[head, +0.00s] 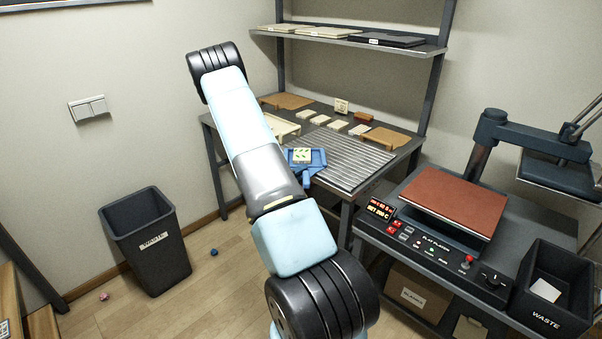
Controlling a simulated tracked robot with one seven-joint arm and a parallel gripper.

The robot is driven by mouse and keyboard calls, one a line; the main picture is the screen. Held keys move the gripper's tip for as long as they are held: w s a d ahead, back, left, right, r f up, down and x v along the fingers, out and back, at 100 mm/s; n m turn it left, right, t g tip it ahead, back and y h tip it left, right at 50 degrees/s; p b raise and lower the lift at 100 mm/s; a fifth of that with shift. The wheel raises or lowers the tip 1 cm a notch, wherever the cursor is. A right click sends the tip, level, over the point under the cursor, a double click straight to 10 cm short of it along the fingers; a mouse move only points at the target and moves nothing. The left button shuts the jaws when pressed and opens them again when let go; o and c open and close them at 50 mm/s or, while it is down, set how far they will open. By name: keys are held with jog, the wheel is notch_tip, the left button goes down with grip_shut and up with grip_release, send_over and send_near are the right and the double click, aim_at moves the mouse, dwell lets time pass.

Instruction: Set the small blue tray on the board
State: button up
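Tan boards lie at the table's back left (287,101) and right side (386,137); I cannot tell which board is meant.
A cream tray (284,127) lies left on the table, with several small blocks behind. A press with a red-brown plate (448,198) stands right, beside a black waste box (548,287). A dark bin (147,240) stands on the floor left. A shelf (350,40) overhangs the table.

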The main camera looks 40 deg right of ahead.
jog(key=shift+o, duration=0.8)
